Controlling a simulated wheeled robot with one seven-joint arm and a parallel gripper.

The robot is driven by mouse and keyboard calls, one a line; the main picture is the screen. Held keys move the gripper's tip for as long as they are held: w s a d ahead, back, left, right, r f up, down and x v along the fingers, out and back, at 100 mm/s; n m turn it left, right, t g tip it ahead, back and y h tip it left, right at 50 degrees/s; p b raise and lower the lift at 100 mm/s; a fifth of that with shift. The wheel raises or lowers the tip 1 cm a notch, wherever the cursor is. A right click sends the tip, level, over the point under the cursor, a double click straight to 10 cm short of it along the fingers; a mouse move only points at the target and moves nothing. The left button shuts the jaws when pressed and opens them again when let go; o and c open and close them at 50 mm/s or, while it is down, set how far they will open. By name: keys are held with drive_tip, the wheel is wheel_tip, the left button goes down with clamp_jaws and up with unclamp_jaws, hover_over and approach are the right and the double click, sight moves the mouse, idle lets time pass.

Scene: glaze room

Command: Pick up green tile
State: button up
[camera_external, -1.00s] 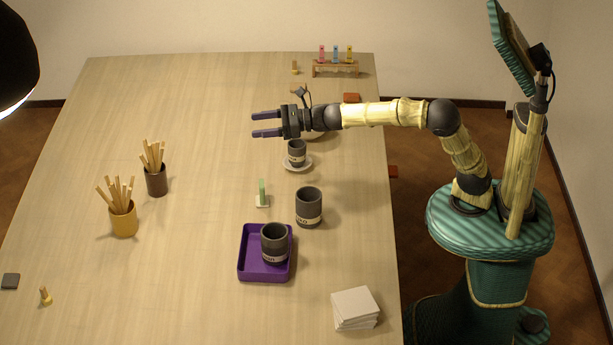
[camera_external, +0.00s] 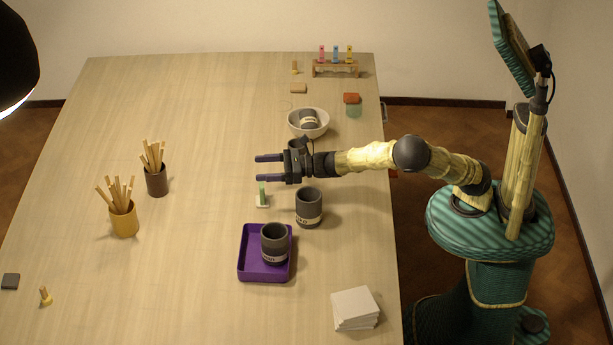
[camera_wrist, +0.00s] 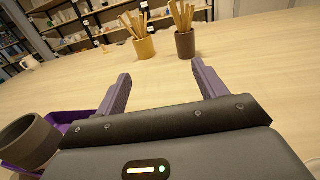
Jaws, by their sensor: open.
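The green tile (camera_external: 262,190) is a small thin upright piece on a white base (camera_external: 262,202), near the middle of the table in the outside view. My gripper (camera_external: 257,168) is open and empty, its fingers pointing left. In that view it appears just beyond the tile; its height over the table is hard to tell. In the wrist view the open fingers (camera_wrist: 162,86) point across the table, with nothing between them. The green tile does not show in the wrist view.
A dark cup (camera_external: 309,209) stands right of the tile. A purple tray (camera_external: 245,262) holding another dark cup (camera_external: 274,243) is in front. A bowl (camera_external: 322,130) with a cup is behind my arm. Stick holders (camera_external: 123,222) stand left; the table between is clear.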

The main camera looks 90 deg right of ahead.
sight(268, 199)
drive_tip(key=shift+f, duration=1.15)
drive_tip(key=shift+f, duration=0.1)
drive_tip(key=shift+f, duration=0.35)
wheel_tip(268, 199, down, 4)
drive_tip(key=shift+f, duration=0.1)
drive_tip(key=shift+w+a+r, duration=0.1)
drive_tip(key=shift+w, duration=0.5)
drive_tip(key=shift+w+a+r, duration=0.1)
drive_tip(key=shift+w, duration=0.8)
drive_tip(key=c, duration=1.1)
